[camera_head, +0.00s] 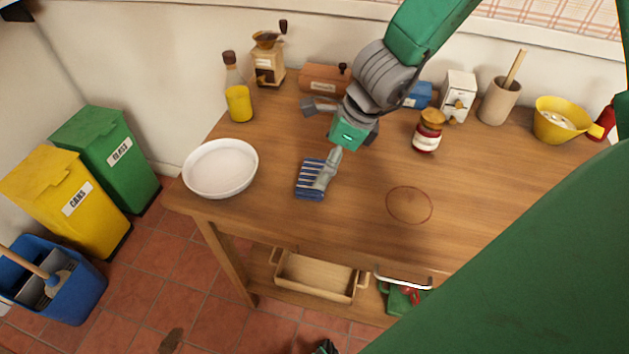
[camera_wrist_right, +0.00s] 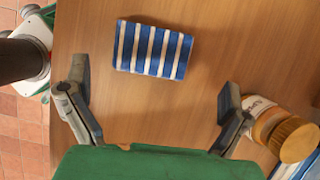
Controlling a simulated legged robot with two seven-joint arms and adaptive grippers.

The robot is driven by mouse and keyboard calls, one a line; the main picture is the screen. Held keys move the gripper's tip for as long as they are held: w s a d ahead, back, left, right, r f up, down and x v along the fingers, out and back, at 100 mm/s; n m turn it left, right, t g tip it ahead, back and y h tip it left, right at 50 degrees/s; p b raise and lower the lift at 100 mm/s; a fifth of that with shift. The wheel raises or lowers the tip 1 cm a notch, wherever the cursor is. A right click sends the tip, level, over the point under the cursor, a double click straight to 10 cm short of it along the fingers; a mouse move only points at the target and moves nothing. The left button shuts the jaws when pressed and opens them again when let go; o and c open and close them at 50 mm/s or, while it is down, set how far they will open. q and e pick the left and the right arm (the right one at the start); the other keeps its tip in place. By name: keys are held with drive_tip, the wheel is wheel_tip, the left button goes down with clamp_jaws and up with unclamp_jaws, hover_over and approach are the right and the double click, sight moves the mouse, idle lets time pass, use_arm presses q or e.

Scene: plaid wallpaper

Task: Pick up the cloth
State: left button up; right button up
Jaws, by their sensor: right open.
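The cloth (camera_head: 308,184) is folded into a small blue rectangle with white stripes. It lies flat on the wooden table (camera_head: 360,222), right of the white bowl. In the head view, one finger of my right gripper (camera_head: 322,137) covers the cloth's right edge. In the right wrist view, the whole cloth (camera_wrist_right: 152,50) shows beyond the fingertips, roughly centred between them. My right gripper (camera_wrist_right: 154,84) is open and empty, with its fingers spread wide, apart from the cloth. My left gripper is not in view.
A white bowl (camera_head: 220,168) stands left of the cloth. A jar with a round lid (camera_head: 427,133) stands right of the gripper, near its right finger in the wrist view (camera_wrist_right: 278,132). A bottle (camera_head: 237,95) and grinder (camera_head: 267,62) stand behind. The table's front middle is clear.

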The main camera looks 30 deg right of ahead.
sight(311, 173)
drive_tip(key=a+f+b, duration=0.1)
drive_tip(key=f, duration=0.1)
drive_tip(key=w+a+f+b, duration=0.1)
drive_tip(key=a+f, duration=0.1)
drive_tip(key=shift+w+f+b, duration=0.15)
drive_tip(key=shift+b, duration=0.15)
drive_tip(key=shift+d, duration=0.1)
drive_tip(key=shift+d, duration=0.15)
drive_tip(key=c, duration=0.3)
drive_tip(key=shift+d, duration=0.2)
drive_tip(key=c, duration=0.9)
drive_tip(key=shift+a, duration=0.15)
drive_tip(key=shift+a, duration=0.1)
drive_tip(key=shift+r+p, duration=0.3)
drive_tip(key=shift+r, duration=0.1)
wheel_tip(311, 173, up, 9)
drive_tip(key=p, duration=0.6)
drive_tip(key=shift+r, duration=0.2)
